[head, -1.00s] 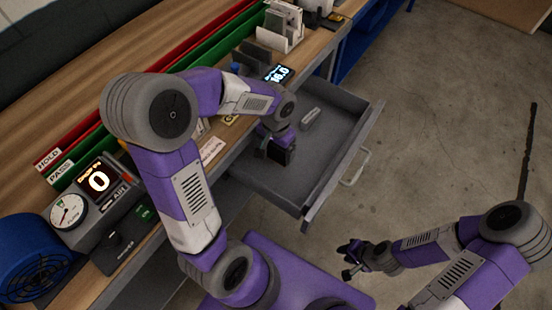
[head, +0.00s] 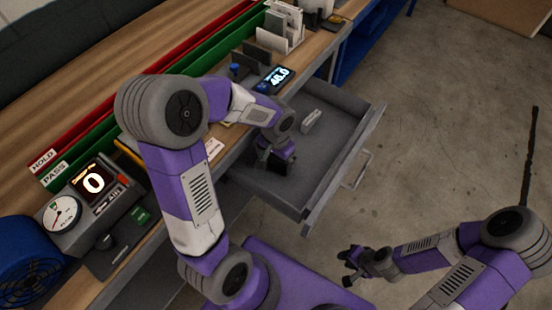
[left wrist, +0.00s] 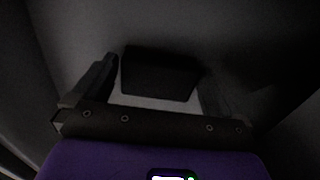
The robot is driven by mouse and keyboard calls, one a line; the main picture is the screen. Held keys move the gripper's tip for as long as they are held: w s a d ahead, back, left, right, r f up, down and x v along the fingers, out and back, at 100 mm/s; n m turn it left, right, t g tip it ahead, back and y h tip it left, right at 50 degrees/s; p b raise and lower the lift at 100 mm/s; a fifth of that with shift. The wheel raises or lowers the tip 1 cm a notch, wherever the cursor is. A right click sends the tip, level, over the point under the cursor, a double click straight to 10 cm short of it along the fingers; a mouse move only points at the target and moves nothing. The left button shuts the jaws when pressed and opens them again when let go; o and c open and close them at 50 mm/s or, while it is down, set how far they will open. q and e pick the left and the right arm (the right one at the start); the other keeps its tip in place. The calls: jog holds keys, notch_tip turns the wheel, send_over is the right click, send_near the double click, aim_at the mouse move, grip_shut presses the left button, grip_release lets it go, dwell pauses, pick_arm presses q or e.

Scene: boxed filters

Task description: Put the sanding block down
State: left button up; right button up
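The sanding block, a dark block (head: 281,163), is low inside the open grey drawer (head: 250,180), near its front left part. My left gripper (head: 273,156) reaches down into the drawer with its fingers on either side of the block. In the dark left wrist view the block (left wrist: 160,76) sits between the two fingers, close against the left one; contact at the right finger is hard to see. I cannot tell whether the block touches the drawer floor. My right gripper (head: 347,267) is open and empty above the floor, outside the drawer.
A small light grey item (head: 311,120) lies deeper in the drawer. The drawer walls surround my left gripper. On the bench are a lit display (head: 273,79), red and green trays (head: 75,173), and a gauge unit (head: 62,214). Much of the drawer floor is clear.

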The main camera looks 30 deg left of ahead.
aim_at(276, 162)
pick_arm(q)
jog(key=shift+r, duration=0.3)
notch_tip(276, 162, up, 12)
jog(key=p, duration=0.4)
jog(key=shift+p, duration=0.35)
